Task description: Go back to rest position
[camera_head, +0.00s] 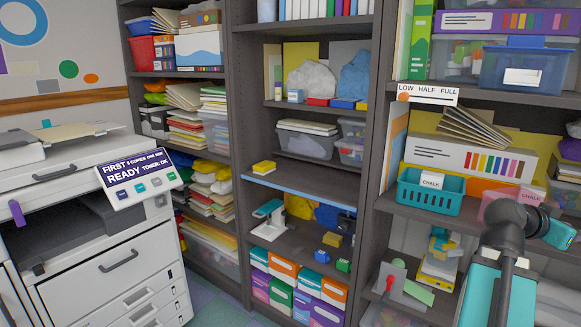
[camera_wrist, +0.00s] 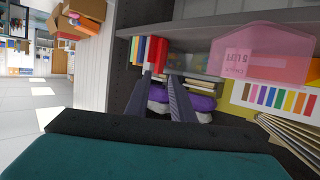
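My gripper (camera_wrist: 161,77) shows in the wrist view as two dark fingers with a gap between them. It is open, with nothing held between the fingers. Purple and grey items on a shelf show behind the gap. In the head view my teal and dark arm rises at the lower right, in front of the right shelf unit. I cannot make out the fingers there. A pink translucent bin (camera_head: 497,204) with a chalk label is partly hidden behind my arm. It also shows upside down at the right of the wrist view (camera_wrist: 262,62).
A copier (camera_head: 120,262) stands at the left. Loaded shelf units fill the back and right. A teal basket (camera_head: 431,199) labelled chalk sits left of the pink bin. Below it, shelf items (camera_head: 405,287) stand close to my arm. Open floor (camera_wrist: 35,105) shows in the wrist view.

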